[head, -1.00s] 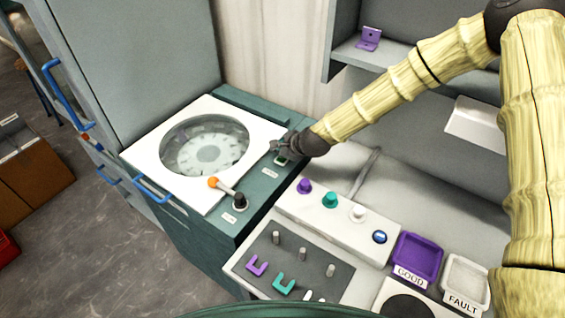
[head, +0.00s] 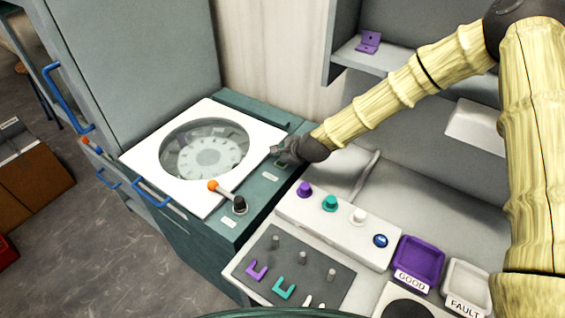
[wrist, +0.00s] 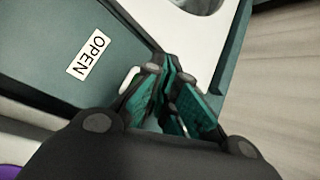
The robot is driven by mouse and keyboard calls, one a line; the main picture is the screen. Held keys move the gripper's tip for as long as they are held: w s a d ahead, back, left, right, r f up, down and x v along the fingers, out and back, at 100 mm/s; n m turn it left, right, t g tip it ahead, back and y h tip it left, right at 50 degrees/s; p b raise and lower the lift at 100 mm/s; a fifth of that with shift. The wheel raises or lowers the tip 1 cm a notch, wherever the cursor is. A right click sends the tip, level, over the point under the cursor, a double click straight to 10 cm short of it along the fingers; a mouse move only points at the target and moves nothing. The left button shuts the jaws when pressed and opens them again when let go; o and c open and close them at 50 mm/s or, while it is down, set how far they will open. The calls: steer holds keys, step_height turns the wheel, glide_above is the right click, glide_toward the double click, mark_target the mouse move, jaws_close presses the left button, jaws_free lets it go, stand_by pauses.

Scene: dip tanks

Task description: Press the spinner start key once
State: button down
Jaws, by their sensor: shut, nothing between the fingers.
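The spinner (head: 253,205) is a teal cabinet with a white lid (head: 145,150) and round window, through which a disc with pieces around it shows. My gripper (head: 277,154) is shut and empty at the lid's right edge, over the strip that carries the controls. A small pale-edged key (head: 281,164) lies just below the fingers. In the wrist view a pale key edge (wrist: 129,80) shows beside my fingertips (wrist: 165,72), near a label reading OPEN (wrist: 88,55). The fingers hide much of this area. I cannot tell which key is start, or whether the fingers touch one.
An orange-tipped lever (head: 213,186) and a black knob (head: 239,204) stand at the lid's near right corner. Right of the spinner, a white panel carries coloured knobs (head: 330,203), with a purple GOOD tray (head: 437,260) and a white FAULT tray (head: 486,290) beyond.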

steer(key=shift+f, duration=0.15)
stand_by(0.4)
steer(key=shift+f+b, duration=0.3)
steer(key=shift+b, duration=0.15)
